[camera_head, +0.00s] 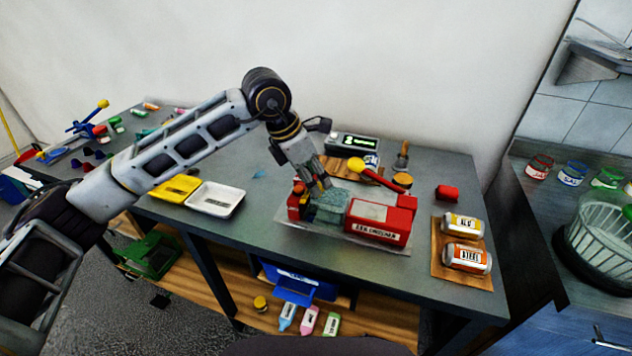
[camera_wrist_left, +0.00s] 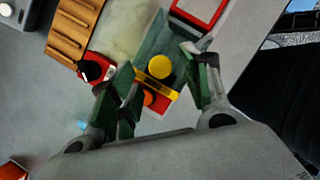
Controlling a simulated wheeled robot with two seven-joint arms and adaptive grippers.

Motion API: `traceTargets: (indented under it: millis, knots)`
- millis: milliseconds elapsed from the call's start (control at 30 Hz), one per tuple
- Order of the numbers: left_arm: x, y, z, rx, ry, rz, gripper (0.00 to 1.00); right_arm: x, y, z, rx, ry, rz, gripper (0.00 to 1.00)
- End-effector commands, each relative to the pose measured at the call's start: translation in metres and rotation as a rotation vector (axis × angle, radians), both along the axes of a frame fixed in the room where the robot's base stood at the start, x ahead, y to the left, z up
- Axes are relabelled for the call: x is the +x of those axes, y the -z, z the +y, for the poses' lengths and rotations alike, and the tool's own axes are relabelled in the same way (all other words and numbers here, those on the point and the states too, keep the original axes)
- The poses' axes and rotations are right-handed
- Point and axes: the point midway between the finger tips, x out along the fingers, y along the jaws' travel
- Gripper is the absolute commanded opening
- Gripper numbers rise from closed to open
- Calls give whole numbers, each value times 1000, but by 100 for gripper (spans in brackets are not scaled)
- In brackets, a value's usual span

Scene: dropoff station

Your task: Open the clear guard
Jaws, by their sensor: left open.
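The red can crusher (camera_head: 376,218) sits on a pale base plate on the grey table. Its clear guard (camera_head: 332,203), a greenish see-through box, covers the left-middle part and looks closed. A red lever with a yellow knob (camera_head: 356,165) rises behind it. My left gripper (camera_head: 322,184) is just above the guard's left end, pointing down. In the left wrist view its green fingers are apart, on either side of a yellow round knob (camera_wrist_left: 159,68) and a yellow bar (camera_wrist_left: 157,83). Whether they touch anything cannot be told. My right gripper is not in view.
A wooden board with two cans (camera_head: 464,224) lies to the right, near a red cylinder (camera_head: 447,193). A yellow tray (camera_head: 174,188) and a white tray (camera_head: 215,200) lie left. A dark display box (camera_head: 352,145) stands behind. A blue bin (camera_head: 300,280) is below.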

Motion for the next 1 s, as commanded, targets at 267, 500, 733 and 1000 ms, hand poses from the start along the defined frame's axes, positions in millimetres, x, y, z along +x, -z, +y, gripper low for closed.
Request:
traceTargets:
  millis: [267, 500, 733, 1000]
  knots:
    - [4, 18, -7, 0, 0, 0, 48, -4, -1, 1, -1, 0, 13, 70]
    - [4, 20, -7, 0, 0, 0, 48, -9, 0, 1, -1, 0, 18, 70]
    - [4, 20, -7, 0, 0, 0, 31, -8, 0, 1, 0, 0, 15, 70]
    - [4, 20, -7, 0, 0, 0, 0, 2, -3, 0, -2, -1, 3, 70]
